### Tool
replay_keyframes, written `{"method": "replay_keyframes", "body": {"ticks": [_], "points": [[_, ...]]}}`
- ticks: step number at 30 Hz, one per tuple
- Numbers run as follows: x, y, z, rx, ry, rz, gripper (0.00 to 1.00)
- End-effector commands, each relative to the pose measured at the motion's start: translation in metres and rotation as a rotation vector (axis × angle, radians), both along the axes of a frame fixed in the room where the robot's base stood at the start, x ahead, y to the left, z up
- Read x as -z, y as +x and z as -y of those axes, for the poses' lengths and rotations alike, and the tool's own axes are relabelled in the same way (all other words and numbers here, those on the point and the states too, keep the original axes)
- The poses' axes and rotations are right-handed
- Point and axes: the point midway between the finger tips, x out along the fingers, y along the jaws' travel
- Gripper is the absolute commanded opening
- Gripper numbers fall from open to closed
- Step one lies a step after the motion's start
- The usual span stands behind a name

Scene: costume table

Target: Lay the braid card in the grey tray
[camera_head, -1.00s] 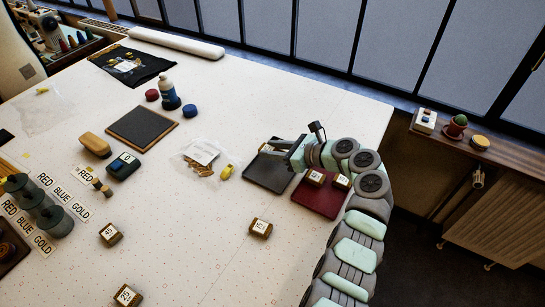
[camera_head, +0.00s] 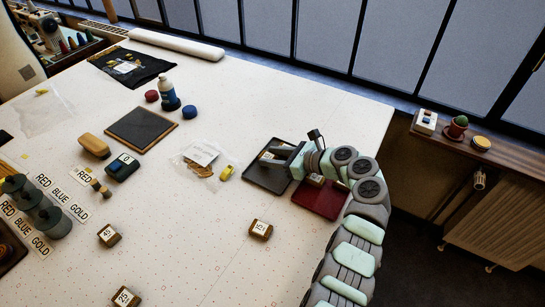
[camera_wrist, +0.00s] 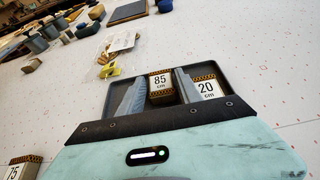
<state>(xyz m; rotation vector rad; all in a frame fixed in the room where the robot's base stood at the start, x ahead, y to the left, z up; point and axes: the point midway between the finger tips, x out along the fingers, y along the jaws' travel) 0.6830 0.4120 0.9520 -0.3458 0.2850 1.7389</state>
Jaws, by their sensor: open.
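The dark grey tray (camera_head: 262,180) lies on the table left of my arm in the head view; its rim also shows in the wrist view (camera_wrist: 108,95). My gripper (camera_head: 268,158) is open over it, its two grey fingers spread in the wrist view (camera_wrist: 155,92). A braid card marked 85 cm (camera_wrist: 160,86) shows between the fingers, closer to the right one. Another card, marked 20 cm (camera_wrist: 206,88), shows right of the right finger. My fingers and wrist hide parts of the tray, and whether the cards touch its floor is unclear.
A red tray (camera_head: 318,202) with a card (camera_head: 316,178) lies under my wrist. Other cards (camera_head: 260,229) (camera_head: 110,235) (camera_head: 126,297) lie loose on the table. A clear bag (camera_head: 200,158) with a yellow clip (camera_head: 224,173) is left of the grey tray. The front middle table is mostly clear.

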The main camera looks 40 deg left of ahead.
Motion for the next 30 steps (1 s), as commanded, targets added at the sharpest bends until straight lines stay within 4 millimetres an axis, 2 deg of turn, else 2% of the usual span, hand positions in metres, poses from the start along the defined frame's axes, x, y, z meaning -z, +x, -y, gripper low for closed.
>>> {"method": "replay_keyframes", "body": {"ticks": [5,12,18,23,30], "points": [[-0.013,0.006,0.027,0.004,0.0,0.001,0.41],[-0.034,0.015,0.075,0.002,0.0,0.0,0.41],[-0.044,0.021,0.101,0.004,-0.001,0.002,0.41],[-0.046,0.022,0.108,0.001,0.0,0.001,0.41],[-0.046,0.022,0.109,0.0,0.0,0.001,0.41]]}}
